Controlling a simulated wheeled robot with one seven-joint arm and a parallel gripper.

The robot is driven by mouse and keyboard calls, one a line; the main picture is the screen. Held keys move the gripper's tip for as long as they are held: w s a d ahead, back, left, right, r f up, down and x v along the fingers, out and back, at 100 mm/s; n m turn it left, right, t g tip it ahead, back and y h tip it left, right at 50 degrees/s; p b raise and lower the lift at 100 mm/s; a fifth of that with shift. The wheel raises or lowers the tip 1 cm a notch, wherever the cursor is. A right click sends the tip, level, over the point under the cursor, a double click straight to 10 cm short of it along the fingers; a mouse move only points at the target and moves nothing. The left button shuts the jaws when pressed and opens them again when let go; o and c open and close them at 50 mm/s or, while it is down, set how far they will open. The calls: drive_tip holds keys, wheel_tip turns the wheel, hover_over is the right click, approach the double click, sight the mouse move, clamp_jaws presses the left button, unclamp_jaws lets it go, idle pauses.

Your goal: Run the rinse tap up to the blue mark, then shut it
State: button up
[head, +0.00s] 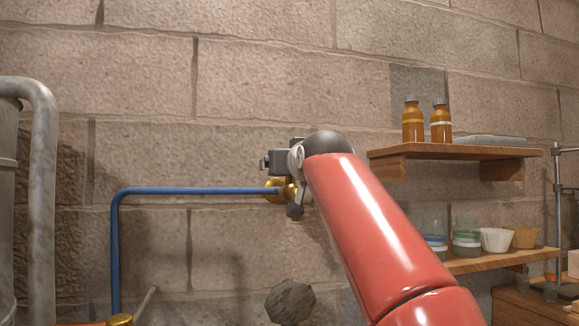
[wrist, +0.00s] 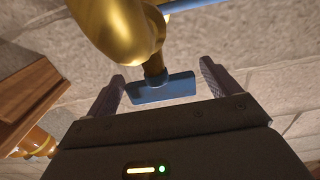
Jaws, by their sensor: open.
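The brass tap (head: 273,184) sits on the wall at the right end of a blue pipe (head: 200,191), partly hidden by my gripper (head: 278,163). In the wrist view the brass tap body (wrist: 120,28) is large at the top, with a flat blue handle (wrist: 162,89) on a short dark stem. My gripper (wrist: 160,80) is open, one finger on each side of the blue handle, with visible gaps between them. The tap's outlet, any water flow and a vessel with a blue mark below it cannot be made out.
A wooden shelf (head: 470,152) with two amber bottles (head: 413,122) is at the right. A lower shelf (head: 500,261) holds jars and bowls. A grey pipe (head: 45,200) stands at the left. A dark faceted knob (head: 290,302) is below the tap.

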drive_tip(key=c, duration=0.9)
drive_tip(key=shift+w+d+y, duration=0.1)
drive_tip(key=shift+y, duration=0.2)
drive_tip(key=shift+n+g+y+p, duration=0.5)
drive_tip(key=shift+n+y+p, duration=0.15)
drive_tip(key=shift+y, duration=0.25)
drive_tip(key=shift+f+n+g+y, duration=0.15)
drive_tip(key=shift+n+g+y, duration=0.25)
drive_tip(key=shift+n+y, duration=0.35)
drive_tip(key=shift+n+g+y, duration=0.5)
drive_tip(key=shift+n+y, duration=0.1)
drive_tip(key=shift+y, duration=0.25)
